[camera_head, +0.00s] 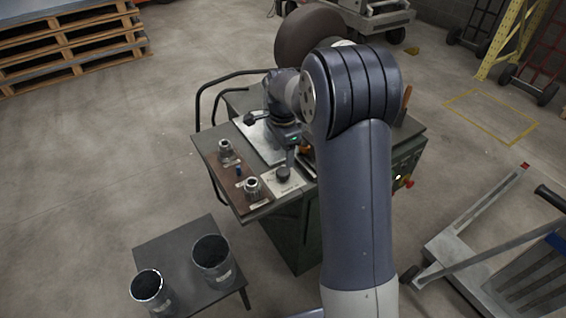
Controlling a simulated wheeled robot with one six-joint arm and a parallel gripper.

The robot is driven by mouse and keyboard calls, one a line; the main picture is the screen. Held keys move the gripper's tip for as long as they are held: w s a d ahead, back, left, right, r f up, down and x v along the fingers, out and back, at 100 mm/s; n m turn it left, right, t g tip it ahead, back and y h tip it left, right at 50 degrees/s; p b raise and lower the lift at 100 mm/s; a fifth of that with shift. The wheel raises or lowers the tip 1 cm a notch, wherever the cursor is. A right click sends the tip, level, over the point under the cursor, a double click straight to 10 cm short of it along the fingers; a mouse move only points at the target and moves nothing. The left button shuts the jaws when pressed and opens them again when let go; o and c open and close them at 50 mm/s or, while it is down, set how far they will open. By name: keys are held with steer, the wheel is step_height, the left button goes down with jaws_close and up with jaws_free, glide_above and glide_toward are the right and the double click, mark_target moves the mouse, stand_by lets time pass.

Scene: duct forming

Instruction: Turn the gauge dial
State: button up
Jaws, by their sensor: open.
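A dark round knob, which looks like the gauge dial (283,175), sits on a pale labelled plate at the front of the green machine's top (262,206). My gripper (291,158) is just above and behind the dial, pointing down. Its fingers are small in this view and partly hidden by my wrist, and they look open and empty. I cannot tell whether a fingertip touches the dial. My arm hides the right part of the machine top.
Two metal fittings (225,148) (252,186) stand on a brown board left of the dial. A low table (215,297) holds two dark cylinders (212,258) (148,287). A cart (462,255) stands at right, pallets (60,45) at back left. Floor at left is clear.

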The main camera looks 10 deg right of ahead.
mark_target(283, 171)
steer(key=shift+r, duration=1.65)
step_height(283, 171, down, 11)
steer(key=shift+r+n, duration=0.1)
steer(key=shift+n, duration=0.2)
